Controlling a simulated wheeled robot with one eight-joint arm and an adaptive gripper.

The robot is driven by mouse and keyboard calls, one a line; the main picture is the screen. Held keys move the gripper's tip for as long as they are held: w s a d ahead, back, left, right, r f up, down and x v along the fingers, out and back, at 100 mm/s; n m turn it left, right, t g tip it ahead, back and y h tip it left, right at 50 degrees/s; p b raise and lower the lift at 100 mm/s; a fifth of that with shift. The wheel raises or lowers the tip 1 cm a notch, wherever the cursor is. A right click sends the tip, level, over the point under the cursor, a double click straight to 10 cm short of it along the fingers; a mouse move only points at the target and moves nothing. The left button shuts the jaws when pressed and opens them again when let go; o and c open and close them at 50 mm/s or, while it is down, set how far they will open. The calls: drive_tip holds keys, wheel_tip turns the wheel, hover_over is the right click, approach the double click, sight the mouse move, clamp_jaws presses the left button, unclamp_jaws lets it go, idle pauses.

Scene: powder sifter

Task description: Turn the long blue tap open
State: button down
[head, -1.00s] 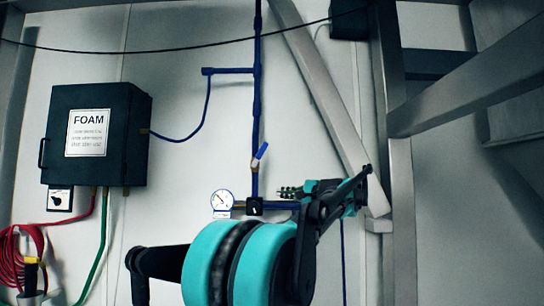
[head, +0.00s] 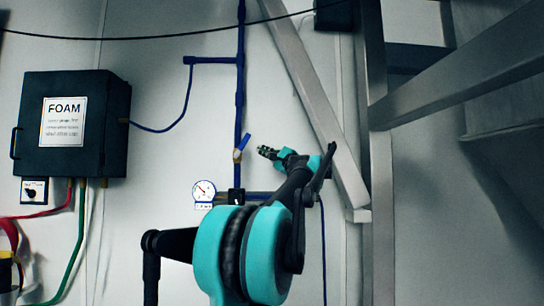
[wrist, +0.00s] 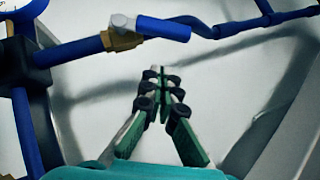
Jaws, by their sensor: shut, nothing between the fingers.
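The long blue tap (head: 243,141) is a small blue lever on the vertical blue pipe, tilted up to the right from a brass valve body (head: 237,156). In the wrist view the blue lever (wrist: 163,28) sticks out to the right from the brass fitting (wrist: 122,40), above the fingertips. My gripper (head: 264,151) is to the right of the lever in the head view, with a small gap between them. In the wrist view my gripper (wrist: 160,75) has its fingertips together, just below the lever's end, with nothing held.
The blue pipe (head: 239,90) runs up the white wall. A round gauge (head: 204,190) and a black fitting (head: 236,196) sit below the valve. A black FOAM box (head: 100,120) hangs at left. A diagonal grey beam (head: 318,110) stands to the right, close to my arm.

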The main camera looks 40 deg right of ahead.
sight(245, 137)
drive_tip(key=shift+w+a+r, duration=0.4)
drive_tip(key=shift+a+r, duration=0.1)
drive_tip(key=shift+a, duration=0.25)
drive_tip(key=shift+w+a+r, duration=0.35)
drive_tip(key=shift+a+r, duration=0.1)
drive_tip(key=shift+a, duration=0.25)
drive_tip(key=shift+w+a+r+n+g+y, duration=0.15)
drive_tip(key=shift+r+n+g+y, duration=0.2)
drive_tip(key=shift+n+g, duration=0.25)
drive_tip(key=r+n+g, duration=0.1)
drive_tip(key=a+n+g, duration=0.1)
drive_tip(key=n, duration=0.1)
drive_tip(key=shift+w+a+r, duration=0.25)
drive_tip(key=shift+w+r, duration=0.15)
drive_tip(key=shift+w+a+r, duration=0.15)
drive_tip(key=shift+a+r, duration=0.05)
drive_tip(key=shift+a, duration=0.05)
